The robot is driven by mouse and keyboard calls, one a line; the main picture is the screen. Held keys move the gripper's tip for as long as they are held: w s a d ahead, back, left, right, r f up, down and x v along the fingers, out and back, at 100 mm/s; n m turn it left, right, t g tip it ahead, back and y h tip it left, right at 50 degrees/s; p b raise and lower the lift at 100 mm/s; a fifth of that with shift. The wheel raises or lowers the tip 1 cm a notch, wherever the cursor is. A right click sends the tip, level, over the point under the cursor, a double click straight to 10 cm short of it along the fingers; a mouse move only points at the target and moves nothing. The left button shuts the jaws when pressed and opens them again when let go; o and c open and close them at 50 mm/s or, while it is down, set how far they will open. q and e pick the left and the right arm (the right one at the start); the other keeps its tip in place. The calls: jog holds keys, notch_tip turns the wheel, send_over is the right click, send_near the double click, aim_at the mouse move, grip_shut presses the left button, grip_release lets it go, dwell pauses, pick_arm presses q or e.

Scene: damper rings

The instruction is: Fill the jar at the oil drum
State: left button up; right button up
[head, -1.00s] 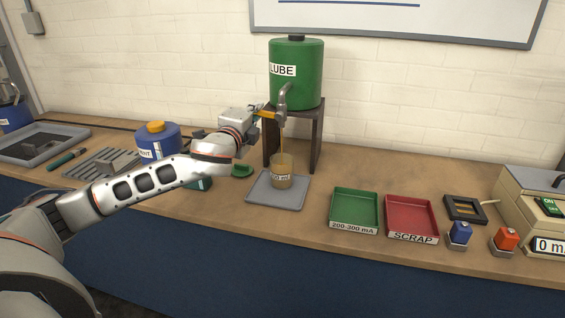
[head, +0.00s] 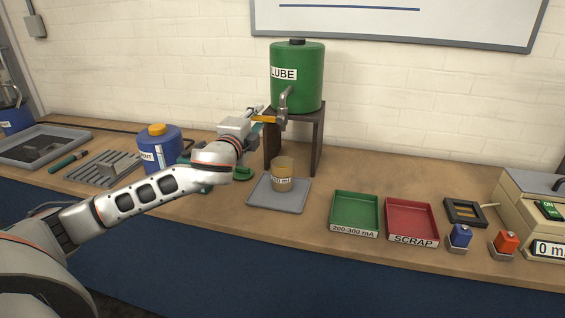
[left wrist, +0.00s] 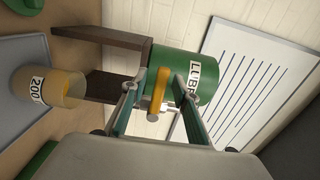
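The green oil drum (head: 297,90) marked LUBE stands on a dark stand, and it also shows in the left wrist view (left wrist: 178,62). Its tap (head: 284,103) points down above the jar, with no oil stream visible. The jar (head: 283,173) stands upright on a grey tray (head: 265,196), brownish inside; its exact level is hard to tell. In the left wrist view the jar (left wrist: 60,88) shows its label. My left gripper (head: 257,116) is at the tap's yellow lever (head: 265,119). Its fingers (left wrist: 160,95) are apart, on either side of the lever (left wrist: 157,88). My right gripper is out of view.
A blue container (head: 158,150) with an orange cap stands left, behind my arm. A green tray (head: 355,212) and a red SCRAP tray (head: 411,219) lie right of the grey tray. A meter (head: 540,210) stands at the far right.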

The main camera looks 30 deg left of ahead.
pick_arm(q)
jog(key=shift+s+d+p, duration=0.15)
jog(key=shift+s+p, duration=0.2)
jog(key=shift+s, duration=0.3)
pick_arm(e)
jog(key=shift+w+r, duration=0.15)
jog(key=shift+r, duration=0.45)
pick_arm(q)
jog(key=shift+s, duration=0.1)
jog(key=shift+p+v, duration=0.6)
jog(key=shift+v, duration=0.5)
jog(key=p+v, duration=0.1)
jog(key=v, duration=0.2)
jog(key=shift+s+d, duration=0.1)
jog(key=shift+s, duration=0.2)
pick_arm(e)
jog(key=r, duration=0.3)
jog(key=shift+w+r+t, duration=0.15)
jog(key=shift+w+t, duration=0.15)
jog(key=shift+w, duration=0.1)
